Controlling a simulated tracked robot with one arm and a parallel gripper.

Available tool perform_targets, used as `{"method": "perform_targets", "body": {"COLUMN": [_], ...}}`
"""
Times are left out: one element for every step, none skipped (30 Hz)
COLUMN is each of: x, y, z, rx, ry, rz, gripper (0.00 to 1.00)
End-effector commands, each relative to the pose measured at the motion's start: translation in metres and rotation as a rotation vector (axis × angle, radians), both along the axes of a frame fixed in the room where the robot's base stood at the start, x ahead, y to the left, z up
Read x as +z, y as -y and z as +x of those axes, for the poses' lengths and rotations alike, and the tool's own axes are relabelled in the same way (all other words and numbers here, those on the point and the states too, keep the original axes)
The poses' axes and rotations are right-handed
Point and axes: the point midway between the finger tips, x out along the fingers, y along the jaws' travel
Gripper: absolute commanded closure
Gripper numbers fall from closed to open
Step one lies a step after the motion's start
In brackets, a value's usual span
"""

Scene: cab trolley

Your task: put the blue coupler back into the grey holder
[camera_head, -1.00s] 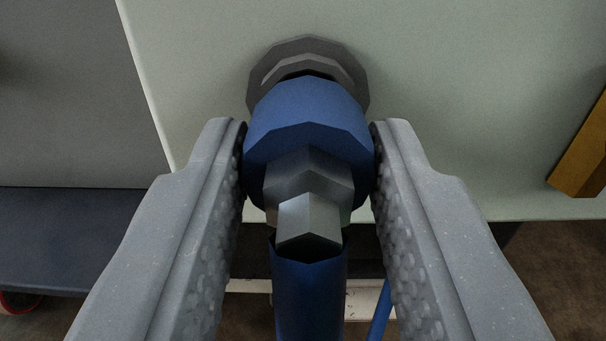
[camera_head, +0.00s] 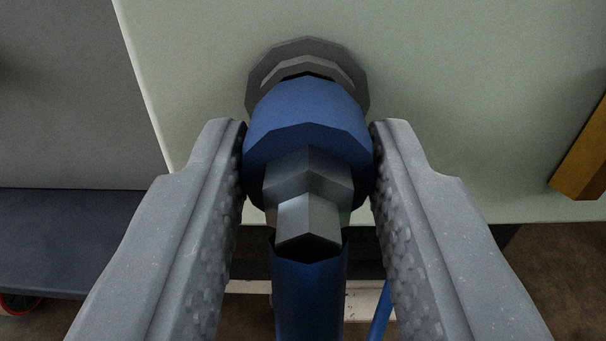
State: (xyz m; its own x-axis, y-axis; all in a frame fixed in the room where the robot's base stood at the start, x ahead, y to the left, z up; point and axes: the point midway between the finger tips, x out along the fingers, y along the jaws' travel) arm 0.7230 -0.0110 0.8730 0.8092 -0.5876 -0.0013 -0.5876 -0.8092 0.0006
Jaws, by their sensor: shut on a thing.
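The blue coupler (camera_head: 306,118) is in the middle of the view, with a grey hex fitting and a blue hose at its near end. My gripper (camera_head: 308,150) is shut on it, one textured grey finger on each side. The round grey holder (camera_head: 306,48) is on the pale panel right behind the coupler. The coupler's far end overlaps the holder's opening in the picture. Its body hides the lower part of the holder, so I cannot tell how deep it sits inside.
The pale panel (camera_head: 440,90) fills the background. An orange-brown bar (camera_head: 582,155) is at the right edge. A dark blue platform (camera_head: 65,240) with a red-rimmed wheel (camera_head: 20,303) is at lower left. The blue hose (camera_head: 309,300) runs down between the fingers.

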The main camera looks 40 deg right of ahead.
Motion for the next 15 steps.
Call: {"method": "perform_targets", "body": {"x": [0.0006,0.0006,0.0006,0.0007,0.0008,0.0008,0.0009,0.0010,0.0009,0.0010,0.0009,0.0009,0.0007,0.0006,0.0005], "y": [0.0007,0.0010,0.0014,0.0017,0.0020,0.0024,0.0028,0.0031,0.0035,0.0038,0.0041,0.0040,0.0039,0.0039,0.0039], "z": [0.0008,0.0012,0.0017,0.0022,0.0026,0.0032,0.0037,0.0041,0.0046,0.0050,0.0055,0.0055,0.0054,0.0053,0.0053], "rx": [0.000,0.000,0.000,0.000,0.000,0.000,0.000,0.000,0.000,0.000,0.000,0.000,0.000,0.000,0.000], "ry": [0.000,0.001,0.001,0.001,0.001,0.001,0.001,0.001,0.001,0.001,0.001,0.001,0.001,0.001,0.001], "rz": [0.000,-0.001,-0.001,-0.001,-0.001,-0.001,-0.001,-0.001,-0.001,-0.001,-0.001,0.000,-0.001,-0.001,-0.001], "gripper": [1.00,1.00,1.00,1.00,1.00,1.00,1.00,1.00,1.00,1.00,1.00,0.61,0.53,0.44,0.44]}}
